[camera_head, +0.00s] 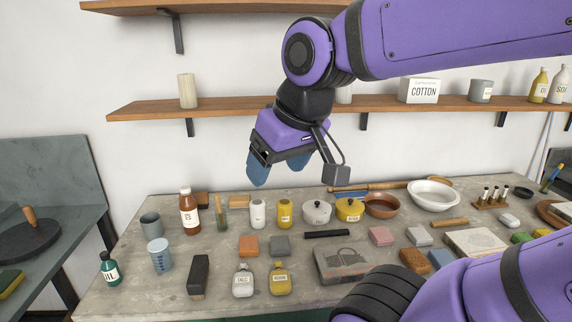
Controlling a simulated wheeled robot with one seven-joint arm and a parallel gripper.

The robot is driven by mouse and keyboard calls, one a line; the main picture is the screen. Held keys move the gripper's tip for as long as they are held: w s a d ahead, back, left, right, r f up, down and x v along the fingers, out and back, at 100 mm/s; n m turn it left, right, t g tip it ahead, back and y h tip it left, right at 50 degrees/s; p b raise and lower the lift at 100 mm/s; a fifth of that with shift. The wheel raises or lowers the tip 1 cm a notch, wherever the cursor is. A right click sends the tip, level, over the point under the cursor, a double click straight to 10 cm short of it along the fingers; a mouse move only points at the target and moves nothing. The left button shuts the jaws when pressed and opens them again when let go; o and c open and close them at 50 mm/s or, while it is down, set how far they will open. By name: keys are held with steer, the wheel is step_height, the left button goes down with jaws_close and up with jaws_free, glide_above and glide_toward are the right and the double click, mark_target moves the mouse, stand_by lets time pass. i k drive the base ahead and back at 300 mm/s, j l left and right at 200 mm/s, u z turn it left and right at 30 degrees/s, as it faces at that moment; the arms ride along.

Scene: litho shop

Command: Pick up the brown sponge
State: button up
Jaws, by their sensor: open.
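A brown, rough-looking block, which looks like the brown sponge (414,261), lies on the grey worktable (130,290) at the right of the middle, near my arm's lower link. An orange-brown block (249,246) lies further left, and another brown block (202,199) sits at the back left. My gripper (279,168) is open and empty, with blue fingers pointing down. It hangs in the air above the back of the table, up and to the left of the sponge, and touches nothing. The far finger is partly hidden.
A blue block (441,260) sits close right of the sponge, and a flat grey stone slab (343,264) lies to its left. Pink (381,236) and pale grey (419,237) blocks lie behind. Bottles and jars crowd the left. A wooden shelf (240,107) runs behind my gripper.

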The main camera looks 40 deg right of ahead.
mark_target(414, 259)
steer(key=z, duration=1.95)
